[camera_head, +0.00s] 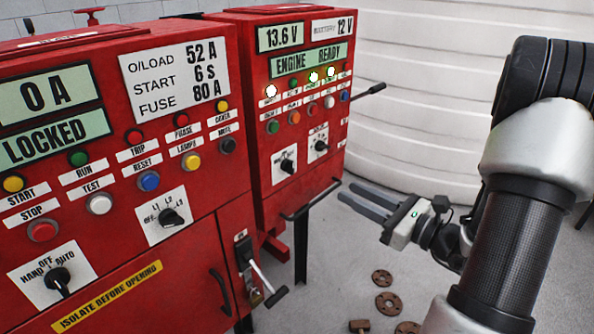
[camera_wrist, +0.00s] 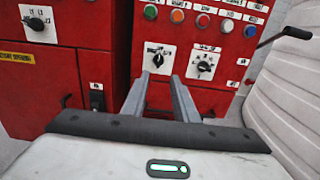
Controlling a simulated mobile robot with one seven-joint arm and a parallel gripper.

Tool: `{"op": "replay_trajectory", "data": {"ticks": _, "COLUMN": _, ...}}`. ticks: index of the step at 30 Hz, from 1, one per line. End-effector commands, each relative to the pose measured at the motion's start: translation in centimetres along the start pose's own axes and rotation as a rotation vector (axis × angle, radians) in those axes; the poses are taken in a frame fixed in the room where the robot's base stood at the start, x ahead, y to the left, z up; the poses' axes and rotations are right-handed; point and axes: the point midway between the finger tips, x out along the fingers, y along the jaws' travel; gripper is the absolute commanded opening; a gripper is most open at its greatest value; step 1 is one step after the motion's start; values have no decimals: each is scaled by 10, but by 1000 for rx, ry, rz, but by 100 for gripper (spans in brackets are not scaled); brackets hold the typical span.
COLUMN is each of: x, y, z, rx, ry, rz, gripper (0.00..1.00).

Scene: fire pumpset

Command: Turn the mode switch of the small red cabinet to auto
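The small red cabinet (camera_head: 262,95) stands right of the larger one, with an "ENGINE READY" display. Its lower front has two black rotary switches on white plates, a left switch (camera_head: 287,164) and a right switch (camera_head: 320,146). Their labels are too small to read, so I cannot tell which is the mode switch. In the wrist view, the left switch (camera_wrist: 157,59) is ahead of and above my fingertips, and the right switch (camera_wrist: 204,66) is up and to the right. My gripper (camera_head: 350,196) is open and empty, apart from the cabinet front; it also shows in the wrist view (camera_wrist: 160,78).
The larger red cabinet (camera_head: 110,120) at left has its own HAND/OFF/AUTO knob (camera_head: 57,281) and a lever (camera_head: 262,270) at its lower right. A black handle (camera_head: 370,89) sticks out of the small cabinet's right side. Rusty flanges (camera_head: 385,302) lie on the floor.

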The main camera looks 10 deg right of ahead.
Motion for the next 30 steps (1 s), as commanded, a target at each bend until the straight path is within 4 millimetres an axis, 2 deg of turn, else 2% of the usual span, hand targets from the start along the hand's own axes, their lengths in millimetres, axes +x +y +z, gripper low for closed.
{"op": "replay_trajectory", "data": {"ticks": 5, "x": 21, "y": 0, "z": 1, "rx": -1, "ry": -3, "rz": 3, "gripper": 27}}
{"op": "replay_trajectory", "data": {"ticks": 21, "x": 136, "y": 2, "z": 1, "rx": -3, "ry": -1, "rz": 6, "gripper": 27}}
{"op": "replay_trajectory", "data": {"ticks": 27, "x": 163, "y": 1, "z": 1, "rx": -2, "ry": 1, "rz": 3, "gripper": 27}}
{"op": "replay_trajectory", "data": {"ticks": 30, "x": 170, "y": 1, "z": 1, "rx": -1, "ry": 1, "rz": 3, "gripper": 27}}
